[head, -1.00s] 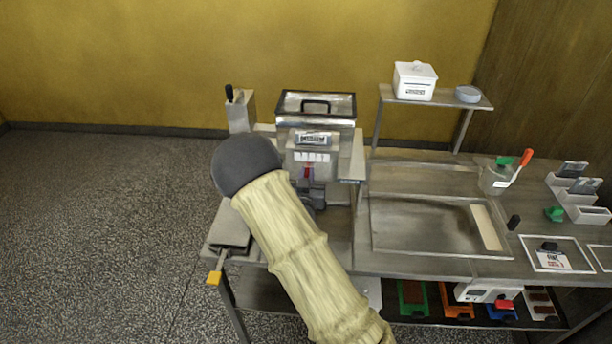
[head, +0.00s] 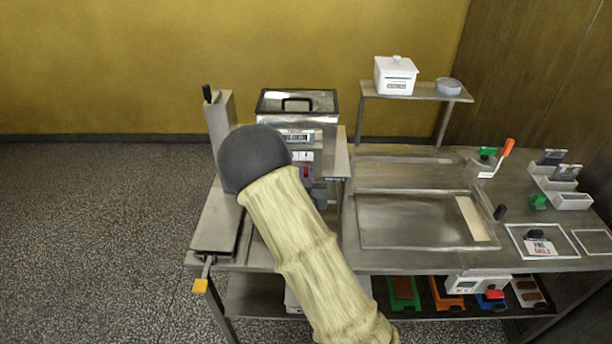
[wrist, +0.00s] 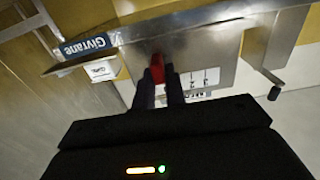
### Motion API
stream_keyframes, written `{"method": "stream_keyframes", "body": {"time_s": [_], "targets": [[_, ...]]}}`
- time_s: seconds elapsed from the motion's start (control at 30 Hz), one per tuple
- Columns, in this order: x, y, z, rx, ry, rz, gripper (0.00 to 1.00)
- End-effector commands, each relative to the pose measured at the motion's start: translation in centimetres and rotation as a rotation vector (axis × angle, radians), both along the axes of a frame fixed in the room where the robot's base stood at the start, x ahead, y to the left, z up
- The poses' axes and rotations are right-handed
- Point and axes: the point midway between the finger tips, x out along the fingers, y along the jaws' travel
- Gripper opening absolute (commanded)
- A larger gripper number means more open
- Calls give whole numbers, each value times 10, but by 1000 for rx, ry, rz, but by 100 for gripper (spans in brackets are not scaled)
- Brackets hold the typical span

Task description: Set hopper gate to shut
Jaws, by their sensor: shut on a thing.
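The hopper (head: 297,103), a grey metal box with a dark-rimmed lid and black handle, stands at the back left of the bench in the head view. On its front is a white marked scale (head: 303,157) with a red gate tab (head: 305,172), partly hidden by my arm. In the wrist view, my gripper (wrist: 160,82) is shut on the red gate tab (wrist: 157,68). The tab stands in front of the hopper's metal front, beside the white scale (wrist: 202,80). My arm hides my gripper in the head view.
A tall grey box (head: 219,122) with a black lever stands left of the hopper. A yellow-ended handle (head: 200,286) juts from the bench's front left. A shallow tray (head: 415,222) lies to the right. A small shelf (head: 418,91) holds a white box (head: 396,75).

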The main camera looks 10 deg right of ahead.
Motion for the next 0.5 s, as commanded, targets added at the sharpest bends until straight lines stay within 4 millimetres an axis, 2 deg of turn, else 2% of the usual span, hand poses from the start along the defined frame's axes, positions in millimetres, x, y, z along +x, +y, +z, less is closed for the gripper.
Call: {"method": "stream_keyframes", "body": {"time_s": [0.03, 0.13, 0.5], "targets": [[-1, -4, 0, -2, 3, -10, 16], [-1, -4, 0, -2, 3, -9, 35], [-4, -2, -1, -1, 2, -6, 35]]}}
